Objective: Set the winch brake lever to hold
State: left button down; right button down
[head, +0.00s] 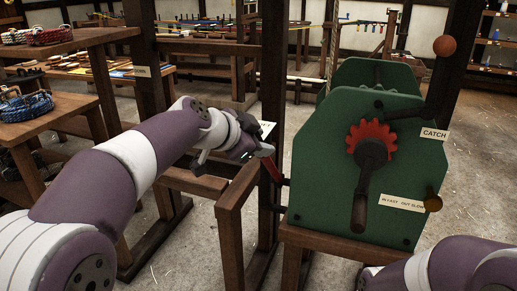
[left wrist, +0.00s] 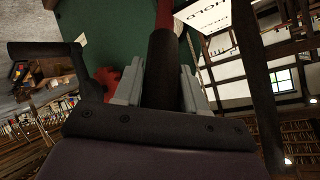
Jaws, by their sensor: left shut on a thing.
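The green winch (head: 330,205) stands on a wooden frame at the right of the head view. Its brake lever (head: 271,170) has a red shaft rising from the winch's left side. In the left wrist view the lever's dark round grip (left wrist: 161,62) lies between my left gripper's fingers. My left gripper (head: 262,152) is shut on this grip, which it mostly hides in the head view. A white sign reading HOLD (left wrist: 208,14) is close beside the lever in the left wrist view. My right arm shows at the lower right, but I see no right fingertips.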

pick_arm(q)
jog(key=shift+f, duration=0.3)
jog(key=c, duration=0.9)
grip_release()
jog(key=shift+s, duration=0.1)
jog(key=shift+o, duration=0.8)
jog(key=shift+s+a, duration=0.1)
jog(key=shift+s, duration=0.05)
jog(key=shift+r, duration=0.15)
jog(key=v, duration=1.2)
jog(key=shift+s+a+r, duration=0.15)
jog(key=shift+s+a, duration=0.05)
jog(key=shift+s, duration=0.1)
